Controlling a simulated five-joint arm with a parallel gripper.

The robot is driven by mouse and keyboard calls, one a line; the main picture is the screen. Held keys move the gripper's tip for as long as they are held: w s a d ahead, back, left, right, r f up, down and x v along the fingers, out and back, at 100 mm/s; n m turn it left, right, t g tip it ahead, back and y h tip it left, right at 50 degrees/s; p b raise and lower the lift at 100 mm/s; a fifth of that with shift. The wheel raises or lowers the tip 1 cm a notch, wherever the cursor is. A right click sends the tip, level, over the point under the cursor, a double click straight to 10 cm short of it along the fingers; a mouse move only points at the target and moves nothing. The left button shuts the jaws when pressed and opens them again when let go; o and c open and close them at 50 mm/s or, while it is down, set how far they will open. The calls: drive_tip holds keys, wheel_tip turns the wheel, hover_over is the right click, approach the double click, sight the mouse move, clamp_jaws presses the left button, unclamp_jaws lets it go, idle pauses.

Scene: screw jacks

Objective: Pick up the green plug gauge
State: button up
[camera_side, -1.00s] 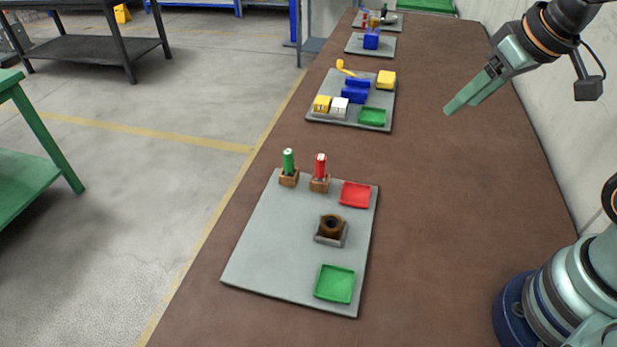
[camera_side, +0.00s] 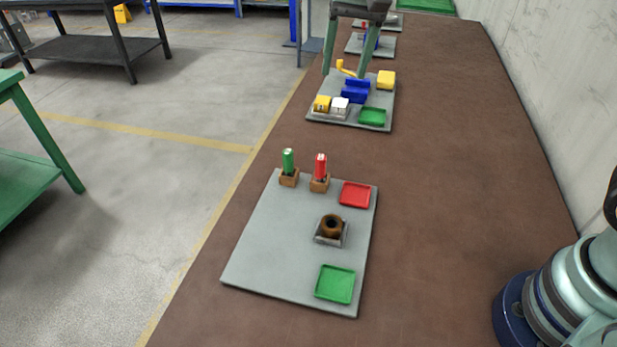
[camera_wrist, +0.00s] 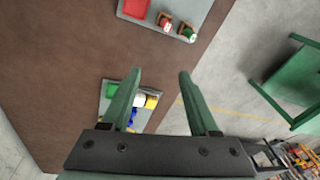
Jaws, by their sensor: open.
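The green plug gauge (camera_side: 288,161) stands upright in a brown wooden block at the back left corner of the near grey board. In the wrist view it (camera_wrist: 187,36) shows near the top, right of the red one. The red plug gauge (camera_side: 321,166) stands upright in its own block just to the right. My gripper (camera_side: 343,73) is open and empty, pointing down over the second grey board, farther back than the gauges. In the wrist view its two fingers (camera_wrist: 160,75) are spread wide with nothing between them.
The near grey board (camera_side: 260,245) also bears a red tray (camera_side: 355,195), a brown ring-shaped part (camera_side: 331,226) and a green tray (camera_side: 335,284). The second board (camera_side: 318,116) holds blue, yellow and white blocks.

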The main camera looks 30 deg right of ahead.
sight(288, 152)
drive_tip(key=w+a+f+m+g, duration=0.25)
drive_tip(key=w+a+f, duration=0.25)
drive_tip(key=a+f, duration=0.35)
drive_tip(key=shift+m+t, duration=0.25)
drive_tip(key=shift+m, duration=0.1)
drive_tip(key=f, duration=1.2)
drive_tip(key=shift+w+a+f, duration=0.15)
drive_tip(key=shift+w+a, duration=0.05)
drive_tip(key=shift+w, duration=0.05)
clamp_jaws()
